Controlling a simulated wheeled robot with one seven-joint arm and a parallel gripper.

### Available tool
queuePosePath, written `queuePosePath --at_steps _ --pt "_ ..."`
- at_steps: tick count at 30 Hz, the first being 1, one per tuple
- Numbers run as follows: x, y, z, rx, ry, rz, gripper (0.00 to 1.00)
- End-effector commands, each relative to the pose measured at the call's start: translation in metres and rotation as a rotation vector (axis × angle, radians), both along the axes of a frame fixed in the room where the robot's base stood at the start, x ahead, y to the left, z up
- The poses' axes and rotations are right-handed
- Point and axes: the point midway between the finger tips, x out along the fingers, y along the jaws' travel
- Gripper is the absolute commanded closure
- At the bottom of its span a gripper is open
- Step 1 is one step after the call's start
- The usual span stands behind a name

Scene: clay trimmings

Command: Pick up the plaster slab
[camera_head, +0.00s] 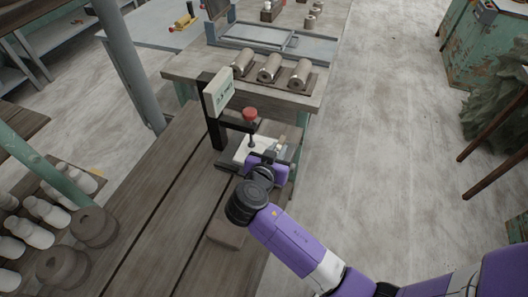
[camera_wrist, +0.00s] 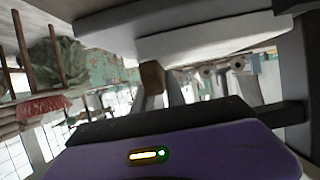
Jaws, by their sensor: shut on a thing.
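The plaster slab (camera_head: 244,147) is a flat white piece lying level at the measuring stand, below its red-topped plunger. My gripper (camera_head: 269,158) reaches it from the near side and is shut on it at the slab's near edge. My gripper and wrist hide part of the slab in the head view. In the wrist view the pale slab (camera_wrist: 210,42) spans the top of the picture, with a dark finger to its right. I cannot tell whether the slab touches its support.
The measuring stand (camera_head: 216,126) with its display (camera_head: 218,92) rises just left of my gripper. A brown block (camera_head: 226,233) lies on the near bench. Bottles and dark discs (camera_head: 94,226) are at left.

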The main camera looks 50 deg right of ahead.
Motion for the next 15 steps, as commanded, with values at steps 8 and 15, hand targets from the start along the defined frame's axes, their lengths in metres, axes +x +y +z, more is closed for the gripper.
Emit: queuePosePath --at_steps 8,15 --pt "0.000 0.000 0.005 0.000 -0.002 0.000 1.00" --pt "-0.015 -0.006 0.014 -0.001 0.000 -0.001 1.00"
